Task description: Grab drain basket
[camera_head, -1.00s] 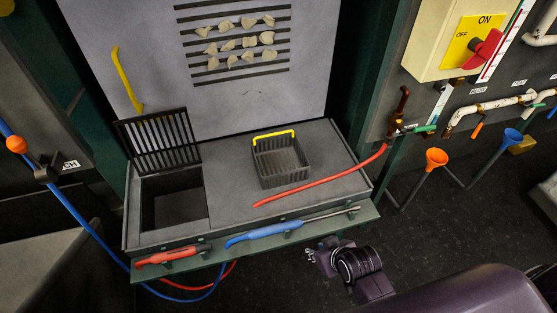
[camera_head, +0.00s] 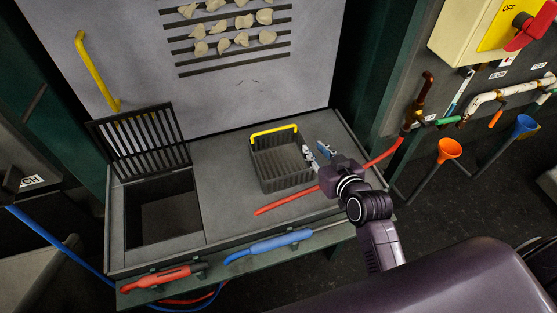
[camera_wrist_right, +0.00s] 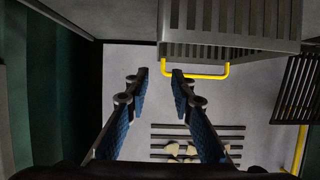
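The drain basket (camera_head: 288,182) is a dark slatted box with a yellow handle (camera_head: 272,131) along its far edge. It sits upright on the grey counter, right of the open drain pit. In the right wrist view the basket (camera_wrist_right: 232,42) hangs into the top right, with its yellow handle (camera_wrist_right: 206,76) just right of the fingertips. My right gripper (camera_head: 316,150) is open and empty beside the basket's right side, with blue-padded fingers. My left gripper is not in view.
A slatted lid (camera_head: 140,140) stands raised behind the open pit (camera_head: 162,215) on the left. A red hose (camera_head: 285,203) lies in front of the basket. Red (camera_head: 165,277) and blue (camera_head: 268,245) tools rest along the front ledge. Valves and funnels (camera_head: 449,149) are at right.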

